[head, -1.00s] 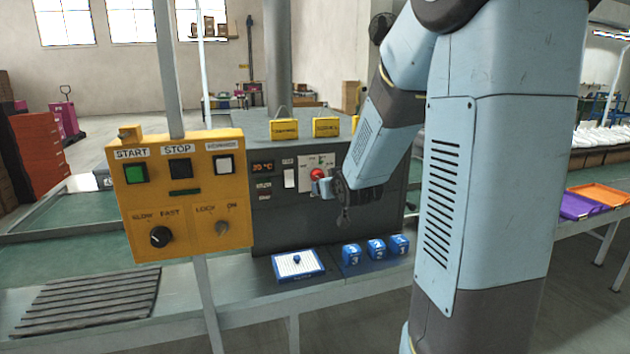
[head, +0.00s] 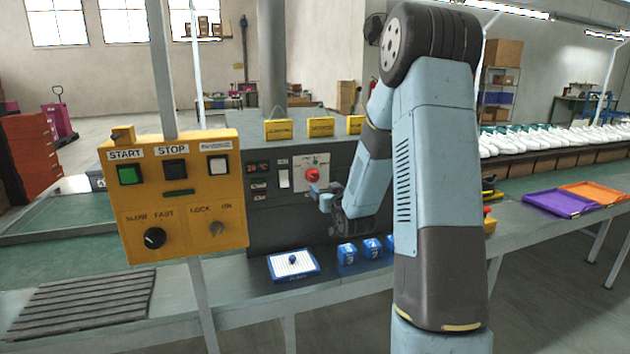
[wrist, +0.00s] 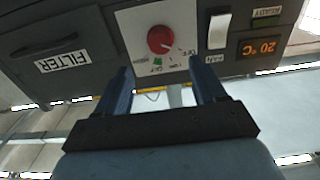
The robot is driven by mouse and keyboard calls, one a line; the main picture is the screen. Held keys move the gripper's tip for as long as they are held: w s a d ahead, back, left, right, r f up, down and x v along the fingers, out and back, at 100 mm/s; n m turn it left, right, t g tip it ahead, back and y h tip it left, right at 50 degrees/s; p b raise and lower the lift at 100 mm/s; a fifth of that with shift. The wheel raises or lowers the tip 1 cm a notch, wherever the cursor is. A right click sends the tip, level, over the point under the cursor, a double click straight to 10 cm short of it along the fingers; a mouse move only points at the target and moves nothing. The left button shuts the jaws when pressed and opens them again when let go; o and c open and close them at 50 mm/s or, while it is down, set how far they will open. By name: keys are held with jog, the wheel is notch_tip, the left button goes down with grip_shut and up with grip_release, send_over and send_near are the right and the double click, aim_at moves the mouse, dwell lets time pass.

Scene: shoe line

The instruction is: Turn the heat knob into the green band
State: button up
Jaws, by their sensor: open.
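The red heat knob (head: 313,174) sits on a white dial plate (head: 316,160) on the grey machine's front. In the wrist view, turned upside down, the knob (wrist: 160,39) shows between my fingers, beyond their tips. A small green mark (wrist: 158,60) lies on the dial beside the knob. A pale mark on the knob seems to point towards the OFF lettering, away from the green. My gripper (head: 320,196) is open and empty, just below the knob in the head view. It also shows in the wrist view (wrist: 160,66), its fingers apart and clear of the knob.
A white rocker switch (head: 284,179) and a 20 °C display (wrist: 262,47) sit beside the dial. A yellow button box (head: 180,190) stands at left. A white pad (head: 292,265) and blue blocks (head: 347,254) lie on the bench below.

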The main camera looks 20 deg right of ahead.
aim_at(314, 178)
jog(key=w, duration=1)
jog(key=shift+w+d, duration=0.15)
jog(key=shift+w, duration=0.05)
jog(key=shift+c, duration=0.4)
jog(key=c, duration=1)
